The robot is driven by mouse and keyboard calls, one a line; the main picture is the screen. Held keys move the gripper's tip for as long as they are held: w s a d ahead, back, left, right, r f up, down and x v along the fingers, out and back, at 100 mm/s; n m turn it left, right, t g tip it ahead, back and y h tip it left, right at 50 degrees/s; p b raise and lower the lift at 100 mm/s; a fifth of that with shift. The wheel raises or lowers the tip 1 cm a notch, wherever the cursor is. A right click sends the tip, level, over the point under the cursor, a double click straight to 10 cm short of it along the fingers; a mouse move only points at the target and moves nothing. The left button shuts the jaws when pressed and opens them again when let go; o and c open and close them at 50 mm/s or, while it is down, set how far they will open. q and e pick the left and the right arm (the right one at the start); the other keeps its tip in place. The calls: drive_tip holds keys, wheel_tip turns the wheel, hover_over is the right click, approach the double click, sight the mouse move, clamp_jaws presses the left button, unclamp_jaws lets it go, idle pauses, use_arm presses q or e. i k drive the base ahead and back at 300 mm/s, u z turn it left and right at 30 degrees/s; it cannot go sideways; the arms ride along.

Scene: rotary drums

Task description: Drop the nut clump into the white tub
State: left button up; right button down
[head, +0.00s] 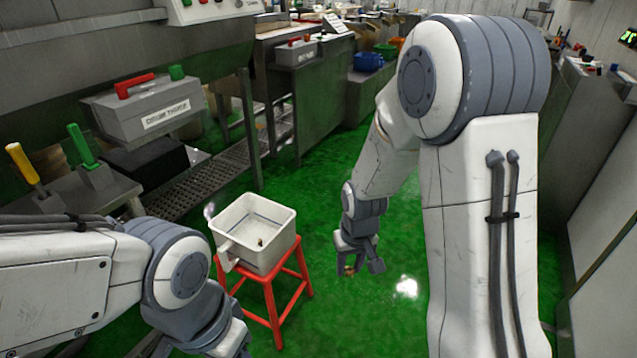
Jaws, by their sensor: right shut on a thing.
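The white tub (279,249) is an open rectangular container on a red stool (271,300), left of the middle.
A grey control box with a red handle (135,85) and levers with green and yellow grips stand at the left. A metal grated step (205,185) lies behind the tub. Blue and green bins are at the back. Green floor is clear between tub and right gripper.

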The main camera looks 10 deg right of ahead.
sight(250, 238)
drive_tip(key=z, duration=0.4)
drive_tip(key=i, duration=1.55)
drive_tip(key=u, duration=0.7)
